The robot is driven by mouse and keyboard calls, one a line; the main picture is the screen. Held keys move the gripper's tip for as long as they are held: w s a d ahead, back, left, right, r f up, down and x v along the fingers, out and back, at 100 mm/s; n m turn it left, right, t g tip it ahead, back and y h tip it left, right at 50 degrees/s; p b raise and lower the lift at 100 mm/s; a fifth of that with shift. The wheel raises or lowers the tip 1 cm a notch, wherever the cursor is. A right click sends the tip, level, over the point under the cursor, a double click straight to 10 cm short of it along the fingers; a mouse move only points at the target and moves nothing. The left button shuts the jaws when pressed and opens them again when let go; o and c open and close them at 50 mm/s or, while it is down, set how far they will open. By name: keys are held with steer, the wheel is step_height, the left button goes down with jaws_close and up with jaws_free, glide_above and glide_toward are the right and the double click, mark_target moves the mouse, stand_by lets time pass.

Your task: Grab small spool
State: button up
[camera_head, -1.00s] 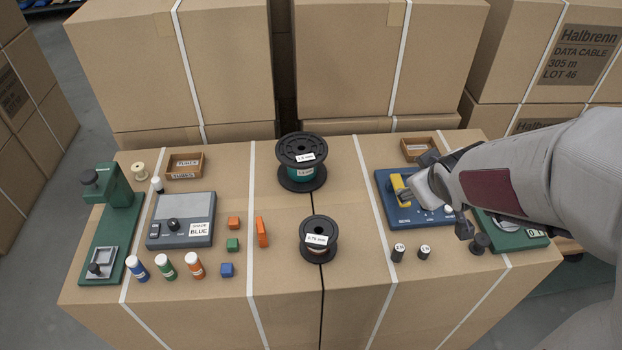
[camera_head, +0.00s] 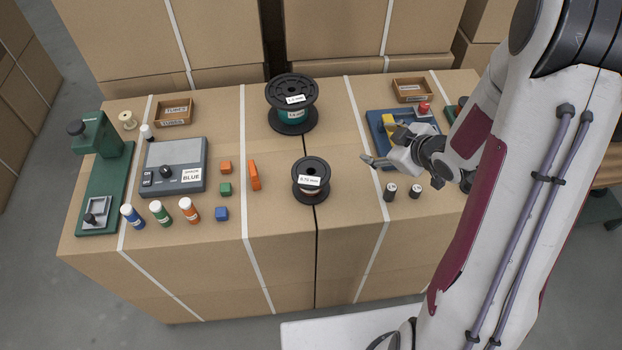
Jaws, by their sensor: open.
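A smaller black spool (camera_head: 311,187) with a "0.75 mm" label stands on the carton top, near the middle. A larger black spool (camera_head: 292,116) wound with teal stands behind it. A tiny cream spool (camera_head: 127,121) stands at the far left. My gripper (camera_head: 384,150) is open and empty, to the right of the smaller black spool and clear of it. Its fingers point left, in front of a blue device, partly hiding it. My arm hides things at the right end of the carton top.
The blue device (camera_head: 376,120) with a yellow part sits behind my gripper. Two small dark cylinders (camera_head: 390,190) stand in front of it. A wooden tray (camera_head: 411,97) is at the back right.

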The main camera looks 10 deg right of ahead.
mark_target(345, 208)
steer(key=a+f+y, duration=0.1)
steer(key=s+a+f+y, duration=0.1)
steer(key=f, duration=0.1)
steer(key=a+f+n+y, duration=0.1)
steer(key=f, duration=0.1)
steer(key=shift+s+a, duration=0.35)
steer(key=s+a+f+y, duration=0.2)
steer(key=s+a+y, duration=0.1)
steer(key=shift+a+f+t, duration=0.1)
steer(key=shift+a+t, duration=0.1)
steer(key=shift+t, duration=0.2)
steer(key=shift+s+a+f+m+t+y, duration=0.15)
steer(key=shift+s+a+t+y, duration=0.1)
steer(key=shift+s+a+y, duration=0.35)
steer(key=shift+s+a+r+m+t+y, duration=0.15)
steer(key=shift+s+a+t+y, duration=0.15)
steer(key=shift+s+y, duration=0.5)
steer(key=shift+s+a+f+m+t+y, duration=0.15)
steer(key=shift+s+m+t+y, duration=0.2)
steer(key=shift+s, duration=0.3)
steer(key=shift+s+a+f+m+t+y, duration=0.15)
steer(key=shift+s+m+t, duration=0.2)
steer(key=shift+s+t, duration=0.25)
steer(key=shift+a+r, duration=0.1)
steer(key=shift+x, duration=1.2)
steer(key=shift+a, duration=0.15)
